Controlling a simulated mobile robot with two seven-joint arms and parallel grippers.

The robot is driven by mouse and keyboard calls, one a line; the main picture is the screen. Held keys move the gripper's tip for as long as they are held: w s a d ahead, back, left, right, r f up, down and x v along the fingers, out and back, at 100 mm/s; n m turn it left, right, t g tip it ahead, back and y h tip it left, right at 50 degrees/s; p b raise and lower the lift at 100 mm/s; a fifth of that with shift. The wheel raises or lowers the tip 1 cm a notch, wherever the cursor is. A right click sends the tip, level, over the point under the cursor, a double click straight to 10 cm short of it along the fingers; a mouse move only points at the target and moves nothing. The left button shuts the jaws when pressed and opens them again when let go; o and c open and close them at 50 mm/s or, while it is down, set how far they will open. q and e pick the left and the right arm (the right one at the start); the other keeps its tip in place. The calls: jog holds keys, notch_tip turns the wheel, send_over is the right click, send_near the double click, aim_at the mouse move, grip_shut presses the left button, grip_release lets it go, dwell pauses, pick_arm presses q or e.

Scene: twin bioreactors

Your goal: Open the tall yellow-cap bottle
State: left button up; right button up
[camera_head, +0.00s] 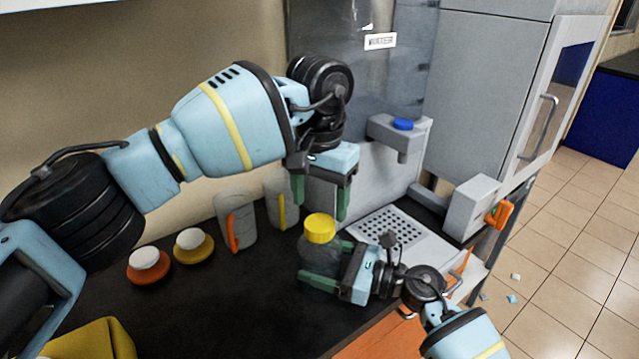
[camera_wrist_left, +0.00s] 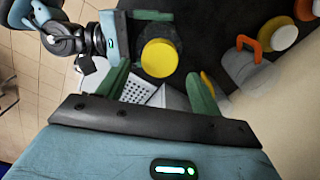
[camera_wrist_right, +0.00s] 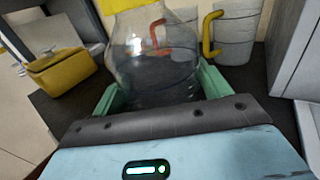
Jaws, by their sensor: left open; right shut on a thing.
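The tall bottle (camera_head: 317,256) is clear with dark liquid and stands upright on the dark counter. Its yellow cap (camera_head: 320,228) is on top. In the right wrist view the bottle's body (camera_wrist_right: 155,60) fills the space between the fingers. My right gripper (camera_head: 330,262) is shut around the bottle's body from the right. My left gripper (camera_head: 321,200) is open and empty above the bottle, its green fingers pointing down. In the left wrist view the cap (camera_wrist_left: 159,58) shows beyond and between the open fingers, apart from them.
Two grey mugs, one with an orange handle (camera_head: 236,222) and one with a yellow handle (camera_head: 281,200), stand behind the bottle. Orange (camera_head: 149,266) and yellow (camera_head: 194,245) white-topped items sit left. A yellow bag (camera_wrist_right: 60,70) and a bioreactor with a perforated tray (camera_head: 385,228) are nearby.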

aim_at(319, 223)
pick_arm(q)
jog(key=shift+f, duration=2.45)
jog(key=shift+c, duration=0.2)
